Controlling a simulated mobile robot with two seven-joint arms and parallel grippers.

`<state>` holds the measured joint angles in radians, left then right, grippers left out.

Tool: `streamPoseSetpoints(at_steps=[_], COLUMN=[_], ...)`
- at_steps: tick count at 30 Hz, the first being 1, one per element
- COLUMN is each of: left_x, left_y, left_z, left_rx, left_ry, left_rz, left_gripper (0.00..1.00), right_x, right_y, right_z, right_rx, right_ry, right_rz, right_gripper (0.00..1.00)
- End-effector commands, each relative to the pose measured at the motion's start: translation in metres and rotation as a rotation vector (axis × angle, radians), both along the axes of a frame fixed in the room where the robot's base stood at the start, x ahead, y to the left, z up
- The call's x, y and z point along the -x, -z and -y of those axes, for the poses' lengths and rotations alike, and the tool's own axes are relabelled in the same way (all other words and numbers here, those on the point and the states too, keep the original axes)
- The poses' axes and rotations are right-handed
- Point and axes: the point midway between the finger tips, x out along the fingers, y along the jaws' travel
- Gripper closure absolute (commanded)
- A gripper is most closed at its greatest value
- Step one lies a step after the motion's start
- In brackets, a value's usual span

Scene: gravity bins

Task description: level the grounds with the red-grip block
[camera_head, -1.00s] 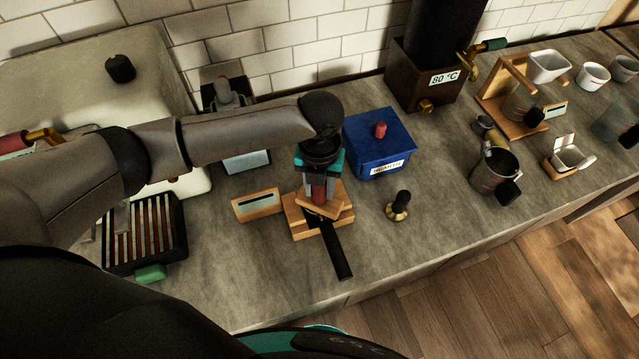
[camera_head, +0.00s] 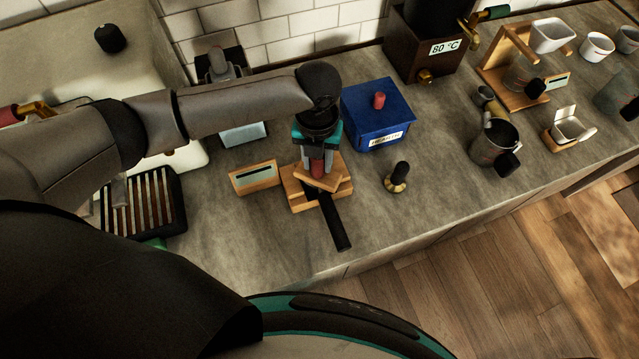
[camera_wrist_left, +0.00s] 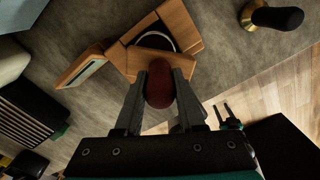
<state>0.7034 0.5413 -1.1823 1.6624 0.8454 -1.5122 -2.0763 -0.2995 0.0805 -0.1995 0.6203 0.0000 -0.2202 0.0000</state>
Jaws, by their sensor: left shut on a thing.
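My left gripper (camera_head: 317,168) points down and is shut on the red grip (camera_wrist_left: 159,88) of the red-grip block. The wooden foot of the block (camera_head: 319,182) lies turned at an angle over the portafilter basket. The portafilter rests in a wooden stand (camera_head: 289,189), with its black handle (camera_head: 336,222) toward the counter's front edge. In the left wrist view a metal rim (camera_wrist_left: 155,40) shows beside the grip. The grounds are hidden. My right gripper (camera_wrist_left: 222,108) shows small in the left wrist view, its fingers apart, away from the stand.
A wooden-framed display (camera_head: 254,177) stands left of the stand. A black-handled tamper (camera_head: 397,177) stands to its right. A blue box with a red knob (camera_head: 377,116) is behind. A slatted black tray (camera_head: 145,205) lies left. Counter in front is clear.

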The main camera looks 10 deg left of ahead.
Motion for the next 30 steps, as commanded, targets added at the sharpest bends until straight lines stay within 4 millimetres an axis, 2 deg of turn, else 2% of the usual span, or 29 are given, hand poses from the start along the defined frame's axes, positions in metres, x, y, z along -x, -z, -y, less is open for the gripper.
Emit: streamPoseSetpoints(at_steps=[10, 22, 30], left_x=[-0.002, -0.024, -0.025], left_y=[0.003, 0.001, 0.0], left_z=[-0.001, -0.016, -0.017], left_rx=[0.0, 0.0, 0.001], left_ry=[0.0, -0.002, 0.0], left_rz=[0.001, 0.002, 0.001], left_gripper=[1.0, 1.0, 1.0], right_x=[0.0, 0.0, 0.0], right_y=[0.001, 0.003, 0.003], right_z=[0.0, 0.0, -0.001], right_rx=[0.0, -0.001, -0.001], right_ry=[0.0, -0.001, -0.001], right_rz=[0.0, 0.0, 0.0], right_gripper=[0.5, 0.5, 0.5])
